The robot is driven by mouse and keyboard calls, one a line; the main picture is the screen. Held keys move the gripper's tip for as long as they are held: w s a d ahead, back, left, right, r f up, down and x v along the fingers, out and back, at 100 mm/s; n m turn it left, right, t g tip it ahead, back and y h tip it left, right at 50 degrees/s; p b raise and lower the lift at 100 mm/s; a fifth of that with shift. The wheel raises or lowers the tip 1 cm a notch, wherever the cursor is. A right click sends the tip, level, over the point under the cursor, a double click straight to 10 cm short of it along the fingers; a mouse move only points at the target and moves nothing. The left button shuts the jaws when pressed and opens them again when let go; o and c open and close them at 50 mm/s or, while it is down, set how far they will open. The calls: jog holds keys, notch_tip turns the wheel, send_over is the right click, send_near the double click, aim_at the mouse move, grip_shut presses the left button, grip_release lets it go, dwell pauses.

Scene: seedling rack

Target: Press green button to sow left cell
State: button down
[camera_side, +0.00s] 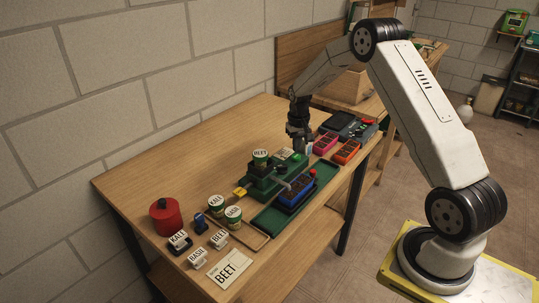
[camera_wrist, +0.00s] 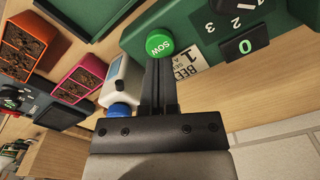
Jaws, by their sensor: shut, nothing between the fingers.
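A green button marked SOW (camera_wrist: 160,44) sits on a green machine (camera_wrist: 200,28) in the wrist view; it also shows on the machine in the side view (camera_side: 297,157). My gripper (camera_wrist: 159,62) is shut and empty, its fingertips at the button's lower edge in the wrist view. I cannot tell whether they touch it. In the side view my gripper (camera_side: 302,150) points down just at the button. A blue cell tray with dark soil (camera_side: 297,191) lies in front of the machine; its separate cells are too small to tell apart.
A BEET can (camera_side: 260,156) stands on the machine. KALE (camera_side: 216,203) and BASIL (camera_side: 233,213) cans, a red jar (camera_side: 167,217) and labels stand at left. A white bottle with a blue cap (camera_wrist: 120,78) is close beside my fingers. Pink (camera_wrist: 82,76) and orange pots (camera_wrist: 28,42) lie beyond.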

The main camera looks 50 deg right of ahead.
aim_at(295, 157)
jog(key=shift+f, duration=1.35)
dwell(0.6)
jog(key=shift+r, duration=3.75)
jog(key=shift+a, duration=0.1)
jog(key=shift+a+r, duration=0.1)
jog(key=shift+a, duration=0.1)
jog(key=s+a+r+n+t, duration=0.1)
jog(key=s+a+r+n, duration=0.15)
jog(key=a, duration=0.45)
jog(key=s+a+r+n, duration=0.1)
jog(key=s+a, duration=0.3)
jog(key=a, duration=0.4)
jog(key=s+a+n+t, duration=0.1)
jog(key=s+a+n, duration=0.1)
jog(key=s+a, duration=0.7)
jog(key=s, duration=0.3)
jog(key=shift+f+t, duration=0.3)
